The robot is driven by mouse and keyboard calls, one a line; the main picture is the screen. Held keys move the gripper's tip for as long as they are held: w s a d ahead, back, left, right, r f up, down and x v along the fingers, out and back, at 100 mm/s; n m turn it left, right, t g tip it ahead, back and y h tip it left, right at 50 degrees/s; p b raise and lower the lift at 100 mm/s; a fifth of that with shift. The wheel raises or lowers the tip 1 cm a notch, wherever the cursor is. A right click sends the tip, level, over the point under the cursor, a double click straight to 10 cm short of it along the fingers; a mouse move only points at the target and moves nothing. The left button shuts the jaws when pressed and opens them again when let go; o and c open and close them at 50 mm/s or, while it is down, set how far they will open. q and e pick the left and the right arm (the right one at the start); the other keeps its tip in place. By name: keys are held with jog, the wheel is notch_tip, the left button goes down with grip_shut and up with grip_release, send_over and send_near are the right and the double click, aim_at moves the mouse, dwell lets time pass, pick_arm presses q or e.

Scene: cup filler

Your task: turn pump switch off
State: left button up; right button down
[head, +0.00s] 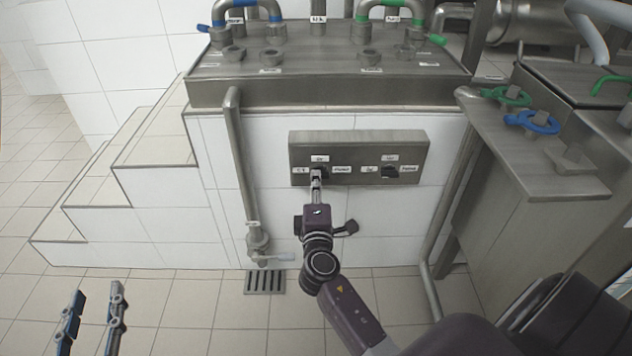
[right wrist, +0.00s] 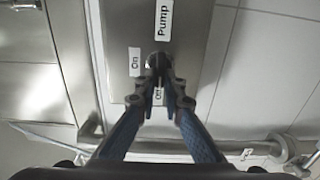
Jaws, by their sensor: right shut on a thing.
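A grey metal switch box (head: 359,152) is mounted on the white tiled wall in the head view, with two dark rotary switches. The left one is the pump switch (right wrist: 157,61), with labels "Pump", "On" and what looks like "Off" around it in the right wrist view. My right gripper (head: 316,174) reaches it from the front and is shut on its knob; the fingertips (right wrist: 161,80) hide much of the knob, so its exact angle is unclear. My left gripper (head: 90,306) is open and empty at the lower left, far from the box.
The second switch (head: 389,172) sits right of the pump switch. A pipe with a valve (head: 257,240) runs down the wall at left, above a floor drain (head: 265,282). Tiled steps (head: 150,140) stand at left, and a metal cabinet (head: 520,190) at right.

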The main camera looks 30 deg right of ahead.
jog(key=c, duration=2)
grip_release()
jog(key=shift+c, duration=0.2)
jog(key=v, duration=1.2)
jog(key=shift+f, duration=0.1)
